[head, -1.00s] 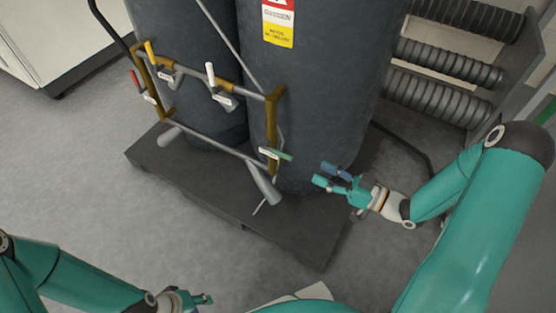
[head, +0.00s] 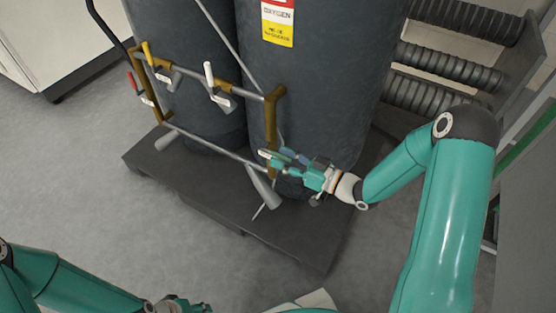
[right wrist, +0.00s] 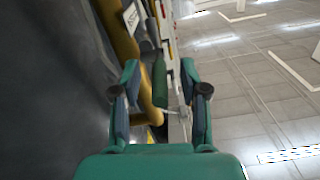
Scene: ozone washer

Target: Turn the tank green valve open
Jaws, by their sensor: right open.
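The green valve handle (right wrist: 159,82) shows in the right wrist view, upright between the two fingers of my right gripper (right wrist: 159,70). The fingers stand on either side of it and are open; I cannot tell whether either touches it. In the head view my right gripper (head: 280,159) is at the lower right corner of the tank's pipe frame (head: 271,125), and its fingers mostly hide the green handle. A white label (head: 264,154) shows just left of the fingertips. My left gripper (head: 180,304) is at the bottom edge, partly cut off.
Two dark tanks (head: 320,85) stand on a dark platform (head: 215,205). Red (head: 133,81), yellow (head: 147,50) and white (head: 209,73) valve handles sit farther left on the frame. Ribbed hoses (head: 445,65) are at the back right. The floor at left is clear.

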